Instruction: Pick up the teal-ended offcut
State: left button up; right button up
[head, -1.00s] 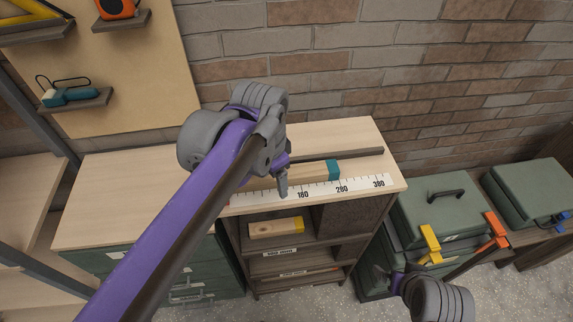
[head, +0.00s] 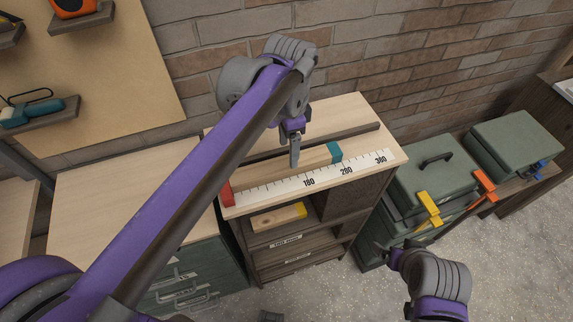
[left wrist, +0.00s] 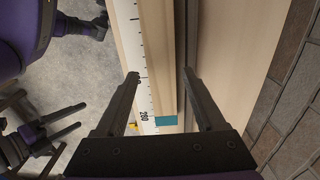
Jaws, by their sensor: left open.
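The teal-ended offcut is a long pale wooden bar (head: 270,168) lying on the bench top behind a white ruler strip (head: 270,188). In the left wrist view the teal end (left wrist: 167,121) shows low between the fingers. My left gripper (head: 295,150) is over the bar, pointing down. It is open, with the bar between its fingers (left wrist: 160,78) in the wrist view; I cannot tell how far down they reach. My right gripper (head: 390,250) is low at the right, away from the bench; its opening is unclear.
A red block (head: 227,193) stands at the ruler's left end. A dark strip (head: 345,135) runs along the bench behind the bar. A yellow-ended offcut (head: 278,217) lies on the shelf below. Green cases (head: 433,172) with yellow and orange clamps stand to the right.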

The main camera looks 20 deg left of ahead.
aim_at(286, 163)
pick_arm(q)
jog(key=shift+s+a+f, duration=0.1)
jog(key=shift+a+f, duration=0.05)
jog(key=shift+f, duration=1.4)
jog(key=shift+a+f, duration=0.1)
jog(key=shift+f, duration=1.4)
grip_shut()
